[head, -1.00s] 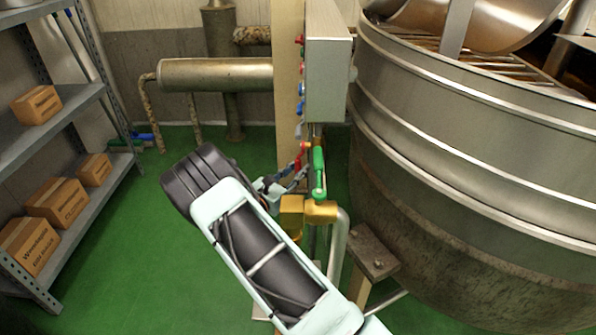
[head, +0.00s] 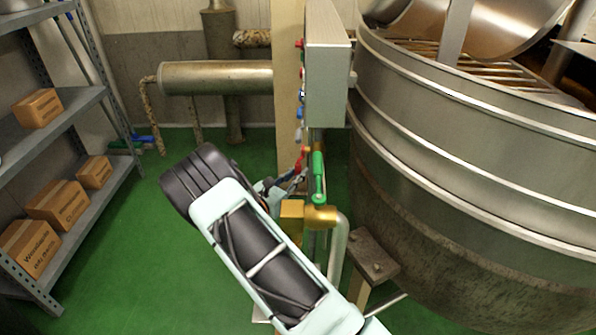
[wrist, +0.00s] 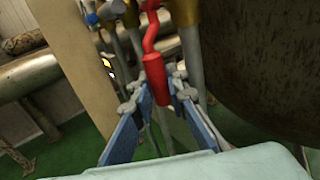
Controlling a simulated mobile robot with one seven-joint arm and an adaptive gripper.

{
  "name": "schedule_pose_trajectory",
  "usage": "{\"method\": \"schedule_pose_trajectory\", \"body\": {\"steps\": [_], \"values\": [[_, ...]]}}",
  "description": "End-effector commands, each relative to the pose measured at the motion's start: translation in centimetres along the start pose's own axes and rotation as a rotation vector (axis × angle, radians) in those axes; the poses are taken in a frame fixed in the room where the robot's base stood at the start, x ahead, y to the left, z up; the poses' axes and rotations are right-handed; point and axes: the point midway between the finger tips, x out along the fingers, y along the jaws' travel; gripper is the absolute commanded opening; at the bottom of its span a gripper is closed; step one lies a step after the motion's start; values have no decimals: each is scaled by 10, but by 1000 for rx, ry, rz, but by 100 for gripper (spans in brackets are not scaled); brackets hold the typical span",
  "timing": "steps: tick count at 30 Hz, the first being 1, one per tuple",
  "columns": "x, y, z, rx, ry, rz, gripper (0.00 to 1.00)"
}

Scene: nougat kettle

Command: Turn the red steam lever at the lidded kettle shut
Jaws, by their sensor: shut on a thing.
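The red steam lever (head: 302,157) shows in the head view beside the post, just left of a green lever, partly hidden by my fingers. In the wrist view the red lever (wrist: 154,72) has a bent neck and a thicker grip end pointing down toward me. My gripper (head: 296,178) reaches it from the lower left. In the wrist view the blue-grey fingers of my gripper (wrist: 164,88) are on both sides of the red grip, shut on it. The large steel kettle (head: 450,130) stands to the right, with a grating on top.
A green lever (head: 318,178) on a brass valve (head: 320,214) is close to the right of my gripper. A grey box (head: 326,65) hangs above. A shelf (head: 62,238) with cardboard boxes stands left. Green floor (head: 150,260) is clear between.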

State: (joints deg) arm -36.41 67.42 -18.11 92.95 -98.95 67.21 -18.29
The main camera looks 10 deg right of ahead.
Motion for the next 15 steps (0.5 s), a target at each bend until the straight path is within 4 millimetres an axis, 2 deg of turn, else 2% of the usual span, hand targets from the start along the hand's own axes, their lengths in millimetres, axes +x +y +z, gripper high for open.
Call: {"method": "schedule_pose_trajectory", "body": {"steps": [15], "values": [[-28,-18,16,-206,315,-1,0]]}}
